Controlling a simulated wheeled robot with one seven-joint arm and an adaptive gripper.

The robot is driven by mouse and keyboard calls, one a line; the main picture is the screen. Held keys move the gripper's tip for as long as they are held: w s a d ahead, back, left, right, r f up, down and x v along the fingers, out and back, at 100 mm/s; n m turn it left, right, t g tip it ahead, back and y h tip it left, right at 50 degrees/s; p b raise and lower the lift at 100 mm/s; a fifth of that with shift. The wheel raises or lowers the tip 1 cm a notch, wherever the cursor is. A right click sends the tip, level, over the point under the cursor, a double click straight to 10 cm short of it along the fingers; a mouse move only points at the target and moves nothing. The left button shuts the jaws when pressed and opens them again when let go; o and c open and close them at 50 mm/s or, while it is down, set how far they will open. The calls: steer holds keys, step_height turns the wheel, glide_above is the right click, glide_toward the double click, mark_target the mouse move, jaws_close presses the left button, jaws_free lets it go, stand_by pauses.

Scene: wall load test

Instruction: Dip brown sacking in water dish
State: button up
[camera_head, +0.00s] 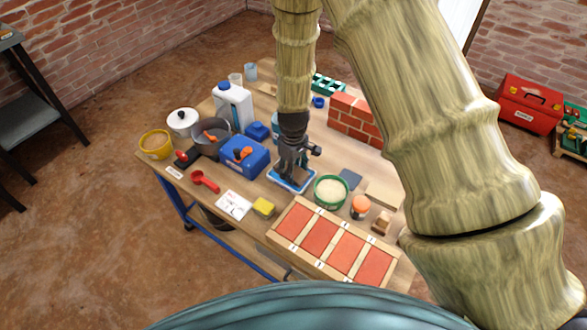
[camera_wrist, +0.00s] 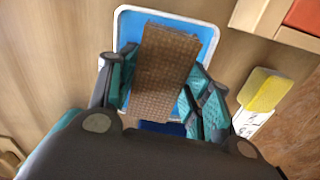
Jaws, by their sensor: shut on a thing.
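The brown sacking (camera_wrist: 165,70) is a woven brown block between the fingers of my gripper (camera_wrist: 160,95) in the wrist view. My gripper is shut on it. Below it is the water dish (camera_wrist: 207,40), a blue-bottomed tray with a white rim. The sacking overlaps the dish in this view; I cannot tell whether it touches the water. In the head view my gripper (camera_head: 291,172) points down over the dish (camera_head: 291,186), hiding part of it. The sacking is hidden there.
A green bowl of pale grains (camera_head: 331,191) and an orange-topped jar (camera_head: 361,207) stand right of the dish. A blue box (camera_head: 244,158) is left. A yellow sponge (camera_head: 264,207) and a wooden frame with red panels (camera_head: 333,240) are in front. A brick wall piece (camera_head: 356,120) stands behind.

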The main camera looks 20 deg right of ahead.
steer(key=shift+f, duration=0.6)
stand_by(0.8)
stand_by(0.4)
steer(key=o, duration=1)
steer(key=shift+r, duration=0.1)
step_height(320, 180, up, 12)
stand_by(0.3)
